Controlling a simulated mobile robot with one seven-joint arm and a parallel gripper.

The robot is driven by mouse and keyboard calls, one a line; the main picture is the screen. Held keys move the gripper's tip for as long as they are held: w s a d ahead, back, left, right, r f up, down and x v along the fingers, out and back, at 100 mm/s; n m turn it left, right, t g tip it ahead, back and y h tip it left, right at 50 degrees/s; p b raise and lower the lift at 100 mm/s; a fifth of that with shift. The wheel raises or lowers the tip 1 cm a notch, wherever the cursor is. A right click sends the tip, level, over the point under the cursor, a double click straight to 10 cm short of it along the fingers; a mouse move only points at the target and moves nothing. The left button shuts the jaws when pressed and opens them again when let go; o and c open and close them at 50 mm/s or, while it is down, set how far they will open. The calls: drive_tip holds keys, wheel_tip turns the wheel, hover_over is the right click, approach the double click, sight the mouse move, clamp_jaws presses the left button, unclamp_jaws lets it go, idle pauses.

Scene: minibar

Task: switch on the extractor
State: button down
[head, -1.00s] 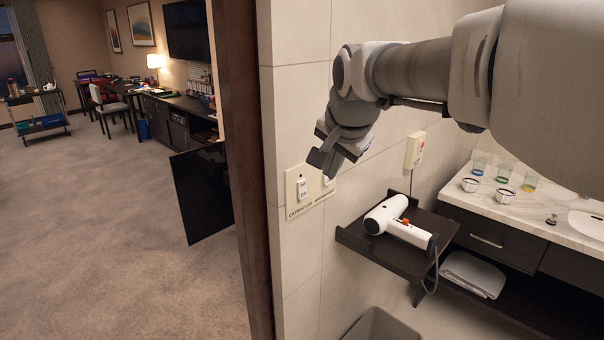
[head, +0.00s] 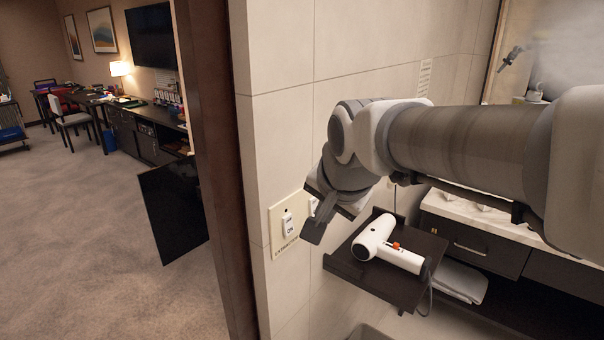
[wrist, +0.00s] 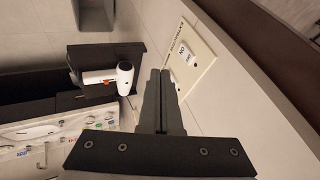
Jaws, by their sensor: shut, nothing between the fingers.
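The cream switch plate (head: 276,248) is on the tiled wall beside the door frame. Its printed label starts with "EXTRACTOR"; the rest is hidden. A white rocker switch (head: 289,225) on its left side shows small lettering. A second white switch (head: 312,206) is mostly hidden behind my gripper. My gripper (head: 314,232) is shut and empty, and overlaps the plate's right side in the head view. I cannot tell whether it touches. In the wrist view, the shut fingers (wrist: 160,74) point up the picture, just left of the plate (wrist: 205,57).
A white hair dryer (head: 374,238) lies on a dark shelf (head: 343,265) right of and below the plate. A marble-topped counter with a dark drawer (head: 479,247) stands farther right. The dark wooden door frame (head: 217,150) borders the wall on the left. Open carpet (head: 80,240) lies beyond.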

sight(289, 225)
drive_tip(key=shift+w+a+f+p, duration=0.25)
drive_tip(key=shift+w+a+f, duration=0.5)
drive_tip(key=shift+w+f, duration=0.65)
drive_tip(key=shift+w+a+f+p, duration=0.3)
drive_tip(key=shift+w+a+f, duration=0.45)
drive_tip(key=shift+w+f, duration=0.6)
drive_tip(key=shift+w+a+f+p, duration=0.25)
drive_tip(key=shift+w+a+f, duration=0.5)
drive_tip(key=shift+w+f, duration=0.65)
drive_tip(key=shift+s+f, duration=0.15)
drive_tip(key=shift+f, duration=0.05)
drive_tip(key=shift+a+b, duration=0.15)
drive_tip(key=shift+b, duration=0.4)
